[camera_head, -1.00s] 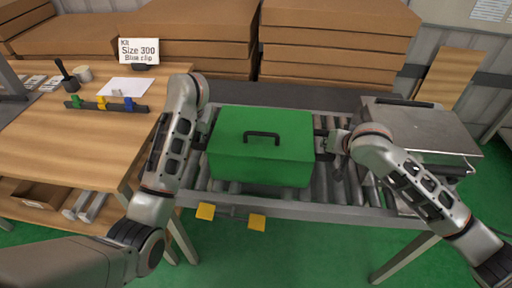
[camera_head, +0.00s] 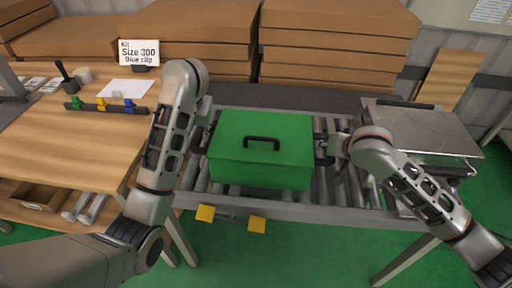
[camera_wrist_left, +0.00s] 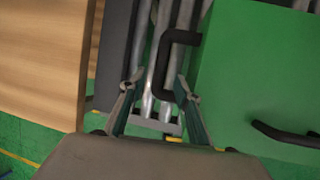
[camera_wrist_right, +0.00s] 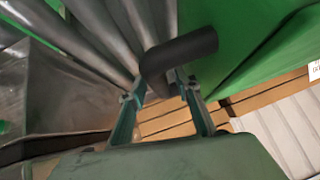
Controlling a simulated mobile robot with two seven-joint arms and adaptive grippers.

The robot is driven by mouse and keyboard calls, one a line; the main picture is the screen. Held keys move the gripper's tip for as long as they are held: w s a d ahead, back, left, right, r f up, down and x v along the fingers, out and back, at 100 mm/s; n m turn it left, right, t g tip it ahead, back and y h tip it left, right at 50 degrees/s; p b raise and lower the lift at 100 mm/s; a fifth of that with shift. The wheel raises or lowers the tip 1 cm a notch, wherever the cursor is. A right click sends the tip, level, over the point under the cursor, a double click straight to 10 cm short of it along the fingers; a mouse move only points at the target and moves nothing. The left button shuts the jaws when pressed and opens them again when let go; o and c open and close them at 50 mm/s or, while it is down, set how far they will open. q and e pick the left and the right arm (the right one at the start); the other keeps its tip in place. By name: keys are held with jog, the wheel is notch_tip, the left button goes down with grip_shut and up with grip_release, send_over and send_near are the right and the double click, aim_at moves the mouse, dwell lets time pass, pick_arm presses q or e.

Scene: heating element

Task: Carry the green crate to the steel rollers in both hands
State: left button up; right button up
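The green crate (camera_head: 262,150) stands upright on the steel rollers (camera_head: 345,190), lid on, with a black handle (camera_head: 262,140) on top. My left gripper (camera_head: 205,128) is at the crate's left side; in the left wrist view its fingers (camera_wrist_left: 160,85) are spread, with the black side handle (camera_wrist_left: 172,62) just beyond and beside the right fingertip. My right gripper (camera_head: 328,150) is at the crate's right side; in the right wrist view its fingers (camera_wrist_right: 160,90) are apart, with the right side handle (camera_wrist_right: 180,55) at their tips. Neither appears closed on a handle.
A wooden bench (camera_head: 60,150) with coloured clips and a sign reading "Size 300 Blue clip" (camera_head: 139,52) is at left. A steel box-like unit (camera_head: 420,130) stands right of the rollers. Stacked cardboard boxes (camera_head: 340,45) line the back.

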pick_arm(q)
jog(key=v, duration=0.3)
jog(key=shift+s+r, duration=0.15)
jog(key=shift+r, duration=0.25)
jog(key=shift+s+d+r, duration=0.1)
jog(key=shift+d+r, duration=0.3)
jog(key=shift+r, duration=0.4)
jog(key=shift+s+a+r, duration=0.15)
jog(key=shift+s+r, duration=0.15)
jog(key=shift+s, duration=0.05)
pick_arm(e)
jog(key=v, duration=1.2)
jog(key=shift+f, duration=0.1)
